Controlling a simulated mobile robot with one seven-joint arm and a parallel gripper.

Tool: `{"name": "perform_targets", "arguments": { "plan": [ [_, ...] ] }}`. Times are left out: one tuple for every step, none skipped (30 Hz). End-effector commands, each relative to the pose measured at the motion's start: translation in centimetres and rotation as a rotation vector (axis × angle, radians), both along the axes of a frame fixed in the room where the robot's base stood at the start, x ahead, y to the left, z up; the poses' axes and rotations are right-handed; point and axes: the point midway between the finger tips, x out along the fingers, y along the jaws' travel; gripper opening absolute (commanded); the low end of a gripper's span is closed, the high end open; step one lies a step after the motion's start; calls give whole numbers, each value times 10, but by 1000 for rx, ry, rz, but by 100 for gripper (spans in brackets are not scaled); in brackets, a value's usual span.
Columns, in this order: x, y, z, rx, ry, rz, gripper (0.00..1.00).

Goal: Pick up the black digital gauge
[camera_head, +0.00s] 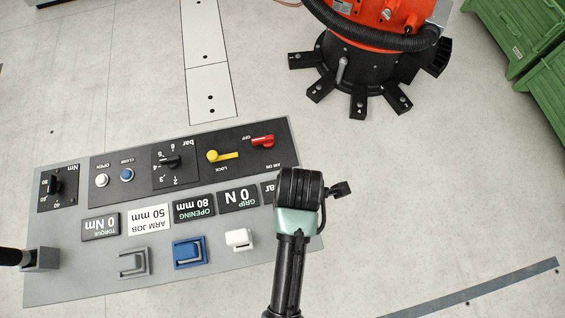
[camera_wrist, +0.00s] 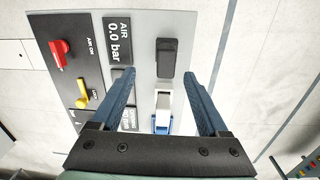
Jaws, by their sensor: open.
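A plain black block (camera_wrist: 167,57) stands on the grey panel just past my fingertips in the wrist view; I cannot tell if it is the gauge. Black digital readouts lie beside it: AIR 0.0 bar (camera_wrist: 118,40) in the wrist view, and GRIP 0 N (camera_head: 239,198), OPENING 80 mm (camera_head: 194,207) and TORQUE 0 Nm (camera_head: 100,226) in the head view. My gripper (camera_wrist: 158,75) is open and empty above the panel, a white block (camera_wrist: 164,98) showing between its fingers. In the head view my gripper (camera_head: 299,190) covers the panel's right end, and its fingertips are hidden.
The grey panel (camera_head: 60,290) also holds a blue block (camera_head: 189,252), a grey block (camera_head: 133,264), a white ARM JOB 50 mm label (camera_head: 148,219), knobs and levers. An orange machine (camera_head: 375,12) on a black footed base stands behind. Green crates (camera_head: 520,40) are at the upper right.

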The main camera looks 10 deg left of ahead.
Motion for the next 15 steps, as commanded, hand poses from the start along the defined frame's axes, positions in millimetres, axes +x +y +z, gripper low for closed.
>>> {"name": "perform_targets", "arguments": {
  "plan": [
    [-11, 0, -6, 0, 37, 26, 78],
    [-15, 1, -9, 1, 51, 39, 78],
    [-18, 1, -13, 2, 62, 49, 78],
    [-19, 1, -16, 2, 68, 54, 78],
    [-20, 1, -20, 2, 70, 56, 78],
    [-20, 1, -26, 2, 71, 57, 78],
    [-20, 1, -32, 2, 71, 57, 78],
    [-20, 1, -38, 2, 70, 56, 78],
    [-19, 1, -45, 2, 69, 56, 78],
    [-19, 1, -51, 2, 69, 55, 78],
    [-19, 1, -57, 2, 68, 55, 78],
    [-19, 1, -64, 2, 67, 54, 78],
    [-19, 1, -68, 1, 65, 54, 78],
    [-18, 1, -72, 2, 64, 53, 78],
    [-18, 1, -77, 2, 64, 53, 78]
  ]
}}
